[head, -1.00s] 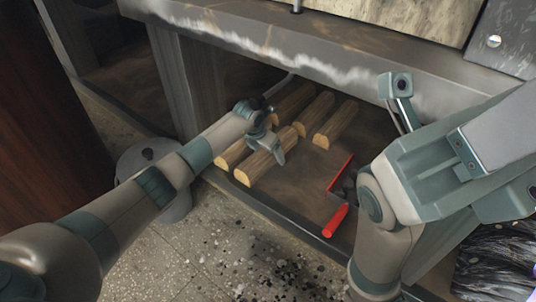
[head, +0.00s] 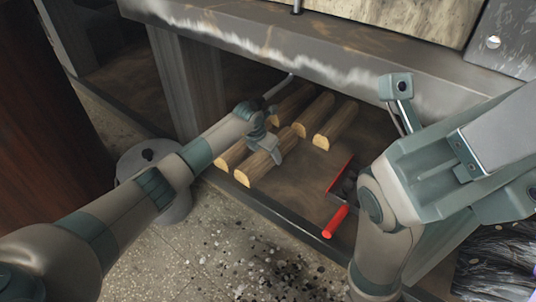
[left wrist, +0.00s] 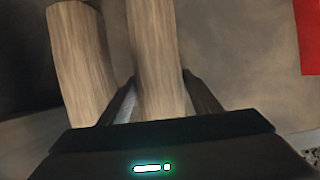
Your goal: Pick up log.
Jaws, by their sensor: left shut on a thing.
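Several split logs lie side by side on the low shelf under the grill. My left gripper (head: 270,147) is shut on the front log (head: 257,168), gripping it across its width. In the left wrist view the held log (left wrist: 155,65) stands between the two fingers, and a neighbouring log (left wrist: 82,60) lies to its left, apart from it. In the head view, further logs (head: 337,124) lie behind. I cannot tell whether the held log is off the shelf. My right arm shows at the right, but its gripper is not in view.
A red-handled shovel (head: 336,221) lies on the shelf (head: 292,205) right of the logs, close to my right arm. The grill's metal edge (head: 300,60) hangs above the logs. A grey round bin (head: 150,157) stands on the floor at left.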

